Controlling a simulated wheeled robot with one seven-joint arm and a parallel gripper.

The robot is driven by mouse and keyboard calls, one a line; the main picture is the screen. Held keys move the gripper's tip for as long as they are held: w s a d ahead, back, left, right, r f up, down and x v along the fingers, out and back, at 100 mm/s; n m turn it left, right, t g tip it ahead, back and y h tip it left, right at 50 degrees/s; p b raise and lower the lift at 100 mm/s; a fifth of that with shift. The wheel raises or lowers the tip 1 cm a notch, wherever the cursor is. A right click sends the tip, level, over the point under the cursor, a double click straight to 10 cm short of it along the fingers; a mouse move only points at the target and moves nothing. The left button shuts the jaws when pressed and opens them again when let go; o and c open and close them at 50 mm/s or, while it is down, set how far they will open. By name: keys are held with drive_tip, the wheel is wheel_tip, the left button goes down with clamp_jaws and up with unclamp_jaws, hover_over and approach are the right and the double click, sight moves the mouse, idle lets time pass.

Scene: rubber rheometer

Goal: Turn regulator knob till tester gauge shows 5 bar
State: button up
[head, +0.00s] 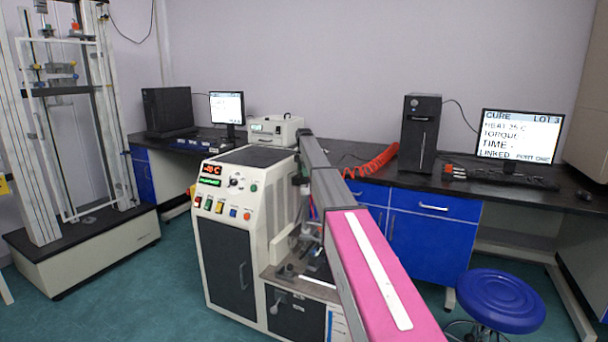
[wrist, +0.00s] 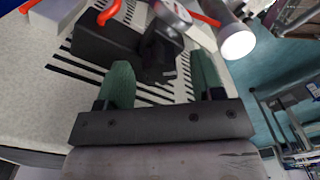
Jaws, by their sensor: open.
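The cream tester (head: 240,200) stands in the middle of the head view, with a lit display and buttons on its sloped panel. In the wrist view, my gripper (wrist: 160,82) is open, with its two green fingers apart and nothing held between them. A black blocky part, seemingly the regulator with its knob (wrist: 158,50), lies just beyond and partly between the fingers; I cannot tell whether they touch it. A round, silver-rimmed part, perhaps the gauge (wrist: 172,12), is cut off at the top edge; no reading shows. My arm hides this area in the head view.
A white-ended cylinder (wrist: 238,44) and red tubing (wrist: 108,12) are close to my fingers. A dark bench (head: 390,183) with a monitor (head: 519,134) and a coiled red hose (head: 372,161) runs behind. A blue stool (head: 500,298) stands at right.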

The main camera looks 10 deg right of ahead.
drive_tip(key=shift+f, duration=0.6)
drive_tip(key=c, duration=0.9)
drive_tip(key=shift+m, duration=0.3)
drive_tip(key=m, duration=1)
drive_tip(key=shift+m, duration=2.2)
